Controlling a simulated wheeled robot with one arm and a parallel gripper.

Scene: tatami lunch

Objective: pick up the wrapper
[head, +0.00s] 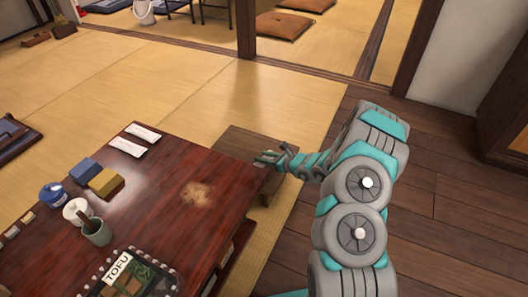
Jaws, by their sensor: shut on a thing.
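My gripper (266,158) is at the right edge of the dark red table, over or beside a low brown wooden step or bench (238,144). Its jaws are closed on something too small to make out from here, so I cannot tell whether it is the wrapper. No wrapper shows clearly anywhere else. Two white paper-like strips (128,147) lie near the table's far left corner, and I cannot tell what they are.
The table (160,205) holds a blue lidded pot (53,195), a white cup (76,210), a green-grey cup (97,233), blue and yellow blocks (105,183), a pale crumbly stain (197,194) and a TOFU board (125,283).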

